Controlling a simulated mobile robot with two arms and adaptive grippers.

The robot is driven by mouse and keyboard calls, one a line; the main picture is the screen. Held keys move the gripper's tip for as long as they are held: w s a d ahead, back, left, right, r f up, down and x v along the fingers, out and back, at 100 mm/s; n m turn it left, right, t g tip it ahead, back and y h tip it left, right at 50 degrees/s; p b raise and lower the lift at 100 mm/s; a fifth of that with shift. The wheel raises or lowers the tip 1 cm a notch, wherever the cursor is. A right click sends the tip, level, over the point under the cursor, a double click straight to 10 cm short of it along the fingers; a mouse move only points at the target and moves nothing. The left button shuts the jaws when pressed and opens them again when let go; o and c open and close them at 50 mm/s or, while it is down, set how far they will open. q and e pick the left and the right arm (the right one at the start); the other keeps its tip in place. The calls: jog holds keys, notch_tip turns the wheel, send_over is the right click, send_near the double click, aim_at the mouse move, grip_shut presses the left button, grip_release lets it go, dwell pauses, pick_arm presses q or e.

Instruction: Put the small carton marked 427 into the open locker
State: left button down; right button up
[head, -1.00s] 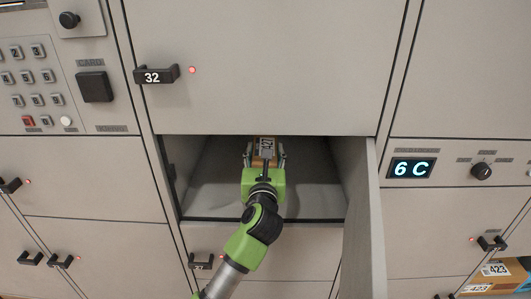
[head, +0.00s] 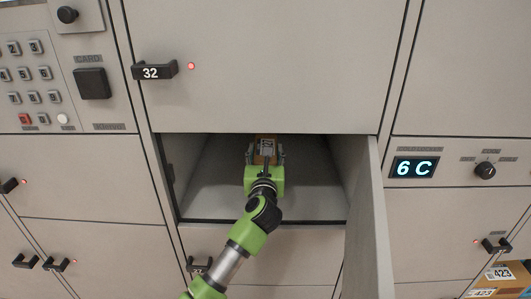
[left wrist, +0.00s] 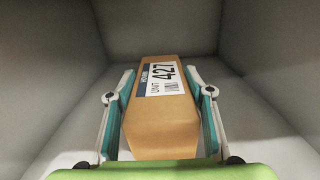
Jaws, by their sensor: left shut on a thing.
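The small carton is orange-brown with a white label reading UNIT 427, seen in the left wrist view (left wrist: 160,110) and, partly hidden, in the head view (head: 266,147). It is inside the open locker (head: 215,200), over its floor; I cannot tell whether it touches the floor. My left gripper (head: 264,158) reaches in through the opening and is shut on the carton, with one finger along each side, as the left wrist view (left wrist: 160,95) also shows. The locker door (head: 366,225) stands open on the right. My right gripper is not in view.
Closed locker 32 (head: 260,60) is directly above the opening. A keypad (head: 27,75) is on the left and a 6 C display (head: 414,167) on the right. Cartons marked 423 (head: 515,272) are at the lower right. Locker floor beside the held carton is clear.

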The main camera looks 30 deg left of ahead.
pick_arm(q)
jog(key=c, duration=1.1)
grip_release()
jog(key=shift+f, duration=0.1)
jog(key=shift+o, duration=0.5)
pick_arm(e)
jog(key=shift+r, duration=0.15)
pick_arm(q)
jog(key=shift+s+d, duration=0.2)
jog(key=shift+s, duration=0.15)
jog(key=p+v, duration=0.1)
jog(key=v, duration=1)
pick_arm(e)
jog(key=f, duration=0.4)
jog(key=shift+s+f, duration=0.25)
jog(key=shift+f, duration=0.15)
pick_arm(q)
jog(key=shift+s, duration=0.1)
